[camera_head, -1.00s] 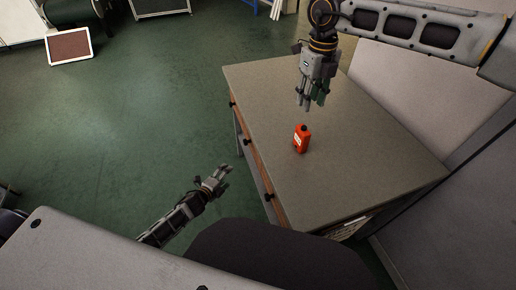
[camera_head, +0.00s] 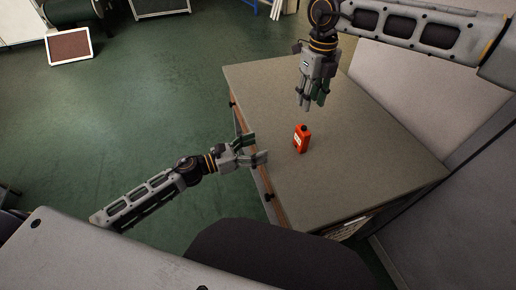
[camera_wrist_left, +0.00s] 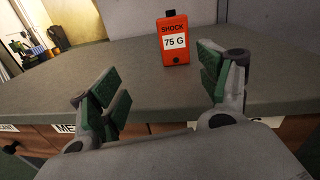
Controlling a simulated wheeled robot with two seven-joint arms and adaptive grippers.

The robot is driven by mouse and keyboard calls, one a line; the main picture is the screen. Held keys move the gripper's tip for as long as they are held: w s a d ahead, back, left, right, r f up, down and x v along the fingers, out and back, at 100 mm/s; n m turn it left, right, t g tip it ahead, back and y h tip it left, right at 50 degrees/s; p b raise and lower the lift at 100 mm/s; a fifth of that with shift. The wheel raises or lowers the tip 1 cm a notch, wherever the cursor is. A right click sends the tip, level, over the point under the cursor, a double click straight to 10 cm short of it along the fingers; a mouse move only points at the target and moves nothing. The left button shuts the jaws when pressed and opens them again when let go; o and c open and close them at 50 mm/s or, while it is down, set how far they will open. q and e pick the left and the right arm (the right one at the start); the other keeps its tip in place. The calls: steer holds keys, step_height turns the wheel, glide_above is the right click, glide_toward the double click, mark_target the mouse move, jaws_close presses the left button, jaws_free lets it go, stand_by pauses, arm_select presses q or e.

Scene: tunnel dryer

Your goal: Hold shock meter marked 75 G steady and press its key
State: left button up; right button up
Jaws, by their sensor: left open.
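The orange shock meter (camera_head: 302,139) stands upright on the grey desk top, with a dark key or knob on its top. In the left wrist view its front (camera_wrist_left: 174,42) reads "SHOCK 75 G" on a white label. My left gripper (camera_head: 260,149) is open and empty at the desk's left edge, to the left of the meter and apart from it. In the left wrist view its green-padded fingers (camera_wrist_left: 160,85) are spread, with the meter beyond them. My right gripper (camera_head: 313,102) hangs above the desk, behind the meter, fingers pointing down; nothing shows between them.
The desk (camera_head: 380,160) is otherwise bare. Its drawer fronts carry labels (camera_wrist_left: 66,128) below the edge in the left wrist view. A pale panel (camera_head: 408,88) stands along the desk's right side. Green floor (camera_head: 150,110) is open to the left.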

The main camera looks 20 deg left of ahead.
mark_target(298, 137)
arm_select(q)
steer(key=shift+s+d+r+m+g+h, duration=0.45)
steer(key=shift+s+d+r+m, duration=0.3)
steer(key=shift+m, duration=0.35)
steer(key=shift+w, duration=0.2)
steer(key=shift+x, duration=6.75)
steer(key=shift+f, duration=0.1)
steer(key=shift+c, duration=0.2)
steer(key=c, duration=1.1)
arm_select(e)
steer(key=shift+c, duration=0.4)
jaws_close()
